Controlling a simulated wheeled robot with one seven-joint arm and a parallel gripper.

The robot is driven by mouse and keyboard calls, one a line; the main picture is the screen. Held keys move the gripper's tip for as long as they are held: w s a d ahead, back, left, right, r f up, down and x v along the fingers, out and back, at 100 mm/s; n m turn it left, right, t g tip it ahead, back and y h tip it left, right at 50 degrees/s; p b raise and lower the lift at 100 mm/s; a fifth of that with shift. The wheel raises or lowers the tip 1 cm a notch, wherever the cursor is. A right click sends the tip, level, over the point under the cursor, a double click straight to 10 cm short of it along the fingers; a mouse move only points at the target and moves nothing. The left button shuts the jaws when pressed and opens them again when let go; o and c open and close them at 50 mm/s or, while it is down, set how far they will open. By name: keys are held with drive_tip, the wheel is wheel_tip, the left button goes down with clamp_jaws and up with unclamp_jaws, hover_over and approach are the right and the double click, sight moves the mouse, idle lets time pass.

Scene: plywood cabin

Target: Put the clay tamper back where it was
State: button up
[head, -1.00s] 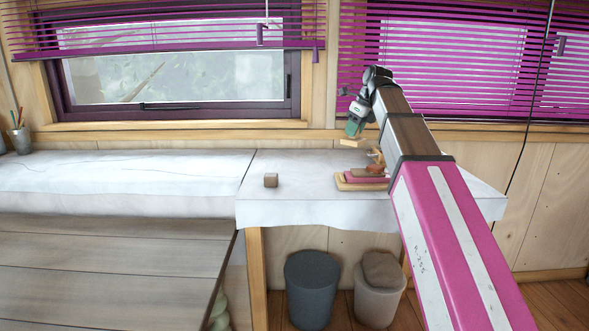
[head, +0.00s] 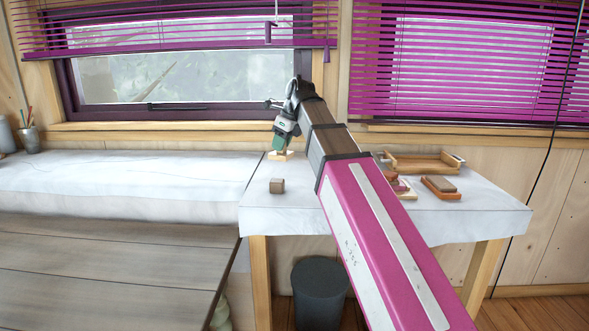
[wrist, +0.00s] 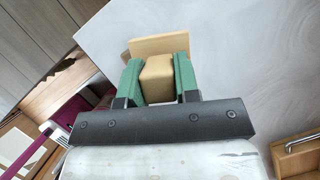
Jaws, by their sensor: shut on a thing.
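My gripper (head: 285,142) is shut on the clay tamper (head: 280,156), with its green fingers on both sides of the tamper's wooden handle block. In the wrist view the pale wooden tamper (wrist: 157,76) sits between the fingers, its flat wooden plate beyond the fingertips. In the head view it is over the back left part of the white-covered table (head: 330,213). I cannot tell whether its plate touches the cloth.
A small brown block (head: 277,186) stands in front of the tamper. A wooden tray (head: 422,164) and a block on an orange base (head: 440,188) are at the right. My arm partly hides another item (head: 400,188).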

drive_tip(key=w+d+f, duration=0.1)
drive_tip(key=w+d, duration=0.1)
drive_tip(key=w+d+f, duration=0.3)
drive_tip(key=w+f, duration=0.1)
drive_tip(key=shift+w+d+f, duration=0.15)
drive_tip(key=shift+w+d, duration=0.2)
drive_tip(key=shift+d, duration=0.05)
drive_tip(key=shift+f, duration=2)
drive_tip(key=shift+f, duration=0.1)
drive_tip(key=o, duration=0.9)
drive_tip(key=v, duration=1.2)
